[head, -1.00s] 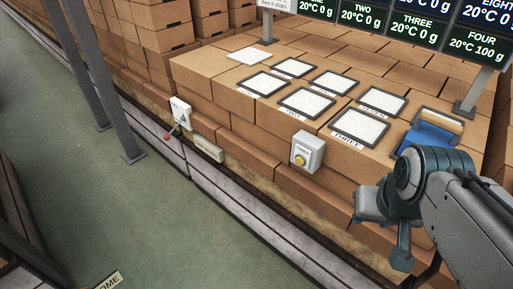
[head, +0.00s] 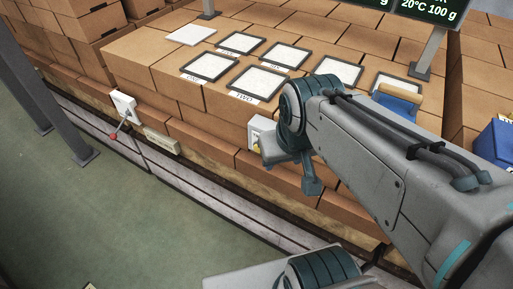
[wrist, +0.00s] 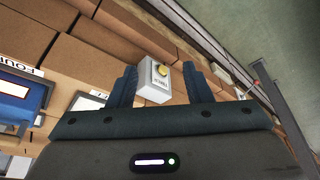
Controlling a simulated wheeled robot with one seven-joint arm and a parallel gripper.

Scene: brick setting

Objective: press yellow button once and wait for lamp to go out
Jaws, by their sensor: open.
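The yellow button (wrist: 161,70) sits on the front of a small grey box (wrist: 152,88) fixed to the brick-stacked counter's front. In the wrist view the button shows between the two fingers of my gripper (wrist: 158,68), which are spread apart with nothing held. I cannot tell the remaining distance. In the head view the grey box (head: 256,129) is partly covered by my arm, and my gripper (head: 294,170) is just right of and below it. No lamp can be made out for certain.
Framed white pads (head: 256,82) and a blue holder (head: 398,100) lie on top. A display (head: 425,10) stands behind.

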